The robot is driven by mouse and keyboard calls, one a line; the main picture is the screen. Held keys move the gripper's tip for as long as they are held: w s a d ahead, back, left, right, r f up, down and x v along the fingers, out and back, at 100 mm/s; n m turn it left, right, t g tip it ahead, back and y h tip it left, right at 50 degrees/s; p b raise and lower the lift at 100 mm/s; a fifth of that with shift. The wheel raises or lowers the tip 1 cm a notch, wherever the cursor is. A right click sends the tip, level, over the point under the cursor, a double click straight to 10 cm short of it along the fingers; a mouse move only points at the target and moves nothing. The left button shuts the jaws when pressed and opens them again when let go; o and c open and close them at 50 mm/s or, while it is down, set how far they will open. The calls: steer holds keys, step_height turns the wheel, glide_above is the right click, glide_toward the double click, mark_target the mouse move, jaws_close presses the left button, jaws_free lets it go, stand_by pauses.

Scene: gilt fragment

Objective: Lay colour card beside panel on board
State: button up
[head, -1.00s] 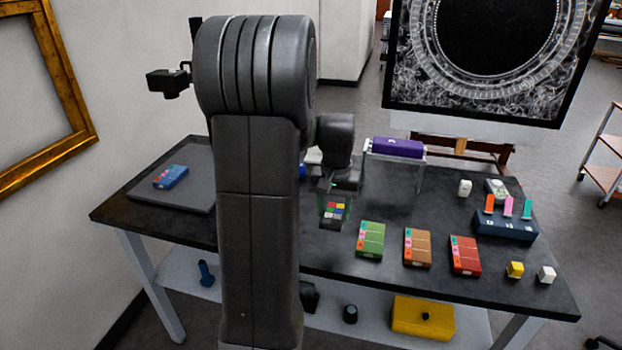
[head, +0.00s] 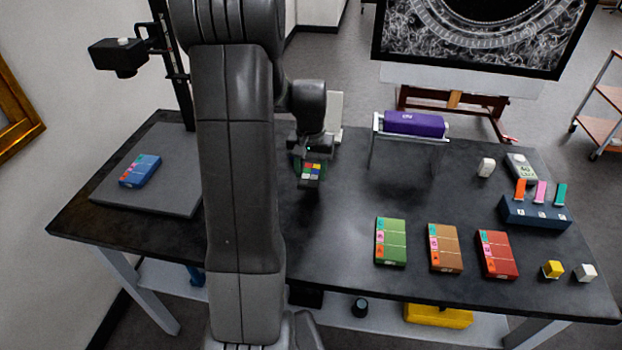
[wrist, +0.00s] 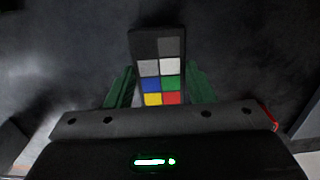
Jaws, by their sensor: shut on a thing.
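The colour card (head: 312,172), dark with grey, white, blue, green, yellow and red patches, is held in my gripper (head: 310,172) above the middle of the dark table. In the wrist view, the card (wrist: 158,70) stands out between the two green fingers of my gripper (wrist: 160,88), which is shut on it. The grey board (head: 150,193) lies flat at the table's left end. A blue panel (head: 140,170) with coloured squares lies on the board's left part. Bare board shows to the panel's right and front. My arm hides the space just right of the board.
Green (head: 391,241), brown (head: 444,248) and red (head: 497,254) blocks lie at the front right. A purple roll (head: 414,123) rests on a clear stand behind them. A blue holder (head: 536,213) with coloured tabs stands far right. A camera post (head: 172,70) rises behind the board.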

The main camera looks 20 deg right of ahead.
mark_target(310, 174)
steer(key=shift+f, duration=2)
steer(key=shift+f, duration=0.15)
steer(key=o, duration=1)
steer(key=shift+c, duration=0.2)
